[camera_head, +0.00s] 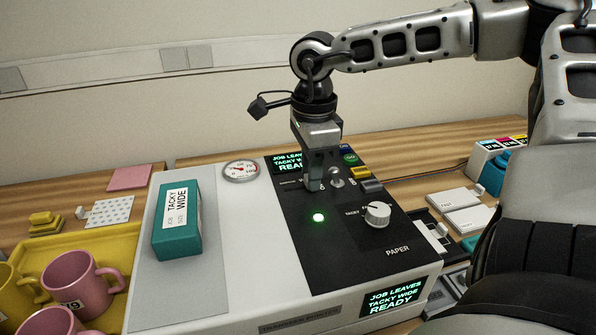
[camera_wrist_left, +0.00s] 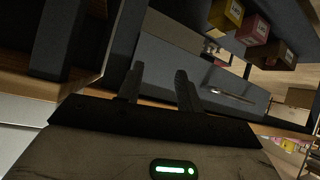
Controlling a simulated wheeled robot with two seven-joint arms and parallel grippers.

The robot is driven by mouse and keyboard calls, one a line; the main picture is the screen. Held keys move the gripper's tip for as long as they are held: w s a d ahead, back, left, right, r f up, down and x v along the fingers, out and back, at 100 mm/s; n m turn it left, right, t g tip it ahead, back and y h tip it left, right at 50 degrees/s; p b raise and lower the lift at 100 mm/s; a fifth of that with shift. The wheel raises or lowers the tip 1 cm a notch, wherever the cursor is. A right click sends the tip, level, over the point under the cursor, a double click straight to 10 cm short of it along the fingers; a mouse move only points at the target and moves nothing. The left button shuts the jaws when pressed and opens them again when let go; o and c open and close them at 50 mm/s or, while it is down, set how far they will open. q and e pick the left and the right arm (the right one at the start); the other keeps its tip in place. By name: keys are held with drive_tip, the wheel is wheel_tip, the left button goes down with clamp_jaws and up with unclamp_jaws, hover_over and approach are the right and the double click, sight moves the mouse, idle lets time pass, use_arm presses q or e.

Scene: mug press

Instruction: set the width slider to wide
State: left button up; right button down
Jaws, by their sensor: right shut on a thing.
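My right gripper (camera_head: 313,186) points down at the black control panel (camera_head: 335,240) of the printing machine and is shut at its upper left part. The width slider's knob is hidden between its fingers, so the slider's exact position cannot be read. My left gripper (camera_wrist_left: 159,75) shows only in the left wrist view, with its two fingers apart and nothing between them. A teal job box (camera_head: 177,222) labelled "TACKY WIDE" lies on the machine's grey plate (camera_head: 212,280). The front display (camera_head: 394,297) reads "JOB LEAVES TACKY WIDE READY".
A small metal lever (camera_head: 337,178) stands just right of my right gripper. A round paper dial (camera_head: 378,214) and a lit green lamp (camera_head: 319,217) are nearer. Pink mugs (camera_head: 75,278) stand in a yellow tray (camera_head: 105,240) at left. A gauge (camera_head: 240,171) sits behind.

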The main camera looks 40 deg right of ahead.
drive_tip(key=shift+d, duration=0.15)
drive_tip(key=c, duration=1.2)
unclamp_jaws()
drive_tip(key=shift+s+d, duration=0.1)
wheel_tip(320, 180, up, 16)
